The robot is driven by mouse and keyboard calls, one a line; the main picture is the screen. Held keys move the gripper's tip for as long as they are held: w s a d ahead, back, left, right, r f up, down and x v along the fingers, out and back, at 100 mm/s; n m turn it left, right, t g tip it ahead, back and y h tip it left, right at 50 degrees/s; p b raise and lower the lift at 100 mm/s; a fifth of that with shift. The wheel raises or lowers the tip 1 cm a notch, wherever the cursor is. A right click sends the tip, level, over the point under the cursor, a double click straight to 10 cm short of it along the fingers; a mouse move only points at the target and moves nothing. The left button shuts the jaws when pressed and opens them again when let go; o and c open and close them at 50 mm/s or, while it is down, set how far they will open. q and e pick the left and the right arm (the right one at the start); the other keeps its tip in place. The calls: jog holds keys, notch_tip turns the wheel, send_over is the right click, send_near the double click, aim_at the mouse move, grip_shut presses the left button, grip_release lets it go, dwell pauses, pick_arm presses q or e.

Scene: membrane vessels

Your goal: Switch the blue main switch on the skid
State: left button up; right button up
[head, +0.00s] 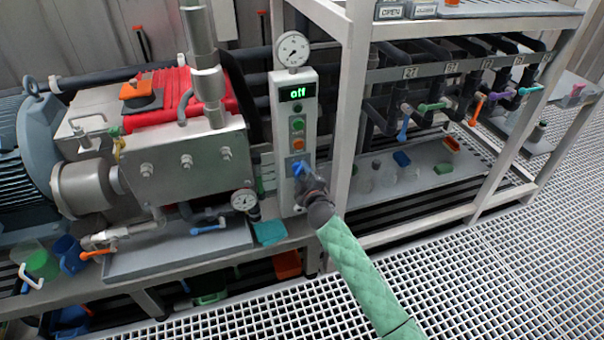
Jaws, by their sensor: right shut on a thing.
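The blue main switch (298,168) sits low on the front of the grey control box (285,188), below a green and an orange button. My left gripper is not in view.
A pump with a red top (180,95) stands left of the box. A white frame post (347,120) rises close to the right. Pipes with coloured valve handles (432,107) are beyond it. The grating floor (480,270) is clear at the front right.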

jog(key=shift+f, duration=0.1)
dwell(0.3)
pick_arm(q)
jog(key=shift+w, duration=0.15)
pick_arm(e)
jog(key=o, duration=1)
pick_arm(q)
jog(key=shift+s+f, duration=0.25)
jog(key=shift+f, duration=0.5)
pick_arm(e)
jog(key=v, duration=0.7)
jog(key=shift+s+d, duration=0.1)
jog(key=shift+s, duration=0.25)
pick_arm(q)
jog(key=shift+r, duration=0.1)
